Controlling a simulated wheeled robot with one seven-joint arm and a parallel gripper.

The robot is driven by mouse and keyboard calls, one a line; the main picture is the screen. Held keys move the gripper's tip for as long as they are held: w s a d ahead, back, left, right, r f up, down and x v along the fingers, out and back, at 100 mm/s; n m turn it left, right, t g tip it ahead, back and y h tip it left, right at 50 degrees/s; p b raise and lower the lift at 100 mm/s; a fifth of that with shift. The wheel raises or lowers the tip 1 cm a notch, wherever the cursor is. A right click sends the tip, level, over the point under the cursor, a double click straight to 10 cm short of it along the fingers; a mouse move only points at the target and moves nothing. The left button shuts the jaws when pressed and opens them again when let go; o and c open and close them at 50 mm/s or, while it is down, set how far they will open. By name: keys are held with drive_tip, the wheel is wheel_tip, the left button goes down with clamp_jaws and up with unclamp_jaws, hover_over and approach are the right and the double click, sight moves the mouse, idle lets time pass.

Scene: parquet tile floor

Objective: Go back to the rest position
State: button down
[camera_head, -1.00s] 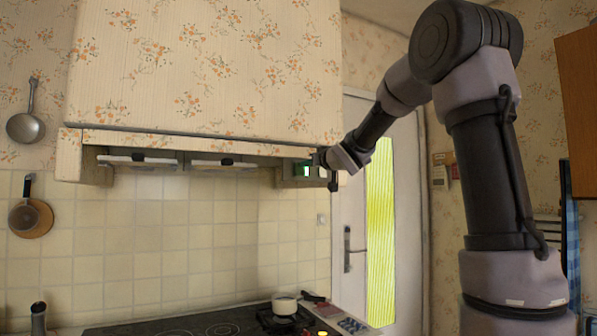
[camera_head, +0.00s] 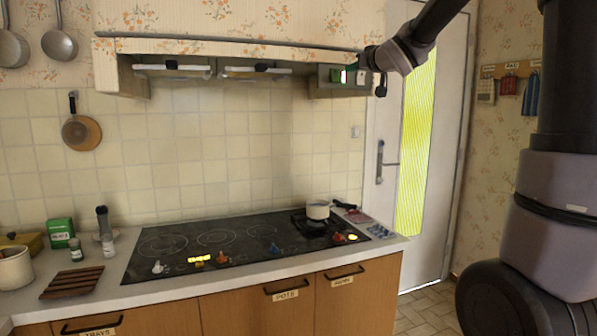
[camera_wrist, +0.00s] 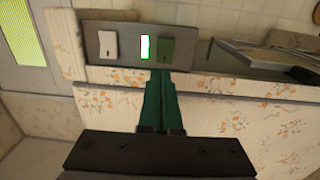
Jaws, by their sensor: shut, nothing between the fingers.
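My gripper (camera_wrist: 161,75) is shut and empty in the wrist view, its dark green fingers together. Its tips are at or very near the control panel (camera_wrist: 140,45) under the range hood, just below a green-lit indicator (camera_wrist: 145,47). I cannot tell whether they touch. The panel has a white switch (camera_wrist: 108,45) on one side of the light and a green one (camera_wrist: 165,52) on the other. In the head view my arm reaches in from the upper right to the right end of the hood (camera_head: 225,52), where the lit indicator (camera_head: 343,76) shows. The fingertips are hard to make out there.
Below is a black cooktop (camera_head: 240,238) with a small white pot (camera_head: 318,209) at its back right. A green box (camera_head: 61,233), a wooden rack (camera_head: 72,283) and a beige pot (camera_head: 14,268) stand at the left. A white door (camera_head: 388,150) is behind my arm.

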sight(334, 82)
drive_tip(key=s+d+f+m+g+h, duration=0.2)
drive_tip(key=s+d+f+m+h, duration=0.15)
drive_tip(key=s, duration=0.45)
drive_tip(key=s+d+f+m+g+h, duration=0.25)
drive_tip(key=s+d+f, duration=0.25)
drive_tip(key=s, duration=0.3)
drive_tip(key=s+a+f+g+y, duration=0.1)
drive_tip(key=s+a+f+g, duration=0.1)
drive_tip(key=s+f, duration=0.4)
drive_tip(key=s+a+f+m+g+y, duration=0.1)
drive_tip(key=s+f, duration=0.5)
drive_tip(key=s, duration=0.8)
drive_tip(key=a+g+y, duration=0.1)
drive_tip(key=g, duration=0.1)
drive_tip(key=shift+a+g, duration=0.35)
drive_tip(key=shift+a, duration=0.05)
drive_tip(key=shift+w+r, duration=0.1)
drive_tip(key=shift+w, duration=0.05)
drive_tip(key=w+a+r+m+t+y, duration=0.1)
drive_tip(key=w+r+m, duration=0.4)
drive_tip(key=w+r, duration=0.7)
drive_tip(key=w+a+r+m+t+y, duration=0.1)
drive_tip(key=w+r+m+t, duration=0.3)
drive_tip(key=w+r, duration=0.7)
drive_tip(key=w+m, duration=0.1)
drive_tip(key=w, duration=0.5)
drive_tip(key=shift+a+r+m+t, duration=0.3)
drive_tip(key=shift+a+r, duration=0.05)
drive_tip(key=shift+a, duration=0.05)
drive_tip(key=x, duration=1.4)
